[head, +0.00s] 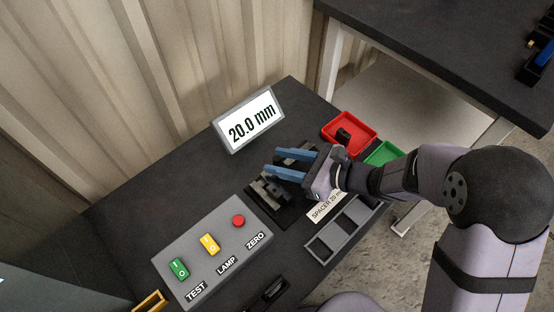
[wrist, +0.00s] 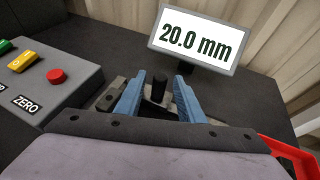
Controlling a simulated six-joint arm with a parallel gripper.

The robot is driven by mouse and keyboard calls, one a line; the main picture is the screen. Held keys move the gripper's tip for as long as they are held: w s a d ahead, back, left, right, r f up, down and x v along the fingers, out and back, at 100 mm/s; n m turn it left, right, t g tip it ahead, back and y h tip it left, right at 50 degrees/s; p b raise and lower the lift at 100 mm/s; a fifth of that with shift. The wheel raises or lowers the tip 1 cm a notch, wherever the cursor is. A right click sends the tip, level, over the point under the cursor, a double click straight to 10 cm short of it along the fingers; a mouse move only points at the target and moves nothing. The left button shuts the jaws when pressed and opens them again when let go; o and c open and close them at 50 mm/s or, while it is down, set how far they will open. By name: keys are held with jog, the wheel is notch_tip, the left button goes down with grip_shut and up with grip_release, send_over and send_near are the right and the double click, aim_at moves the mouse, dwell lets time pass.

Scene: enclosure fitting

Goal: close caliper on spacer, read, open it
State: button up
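The display (head: 249,119) reads "20.0 mm"; it shows the same in the wrist view (wrist: 197,39). The caliper (head: 268,190) is a dark fixture with grey metal blocks on the bench, partly covered by my gripper. My gripper (head: 279,164) is over it with its two blue fingers apart. In the wrist view my gripper (wrist: 158,84) has an upright black post (wrist: 160,86) between the fingers, with a gap showing on each side. I cannot make out the spacer itself or whether the caliper jaws touch it. A "SPACER 20" label (head: 323,207) is partly hidden by my wrist.
A control box (head: 214,250) with green and yellow switches and a red button stands on the left. A red bin (head: 366,124) with a dark part, a green bin (head: 384,153) and a grey slotted tray (head: 320,250) lie around my arm. Bare bench lies left of the display.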

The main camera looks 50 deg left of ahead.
jog(key=shift+s+a+f, duration=0.2)
jog(key=shift+a+f, duration=0.1)
jog(key=shift+a, duration=0.25)
grip_shut()
jog(key=shift+w, duration=1.75)
grip_release()
jog(key=shift+w, duration=0.1)
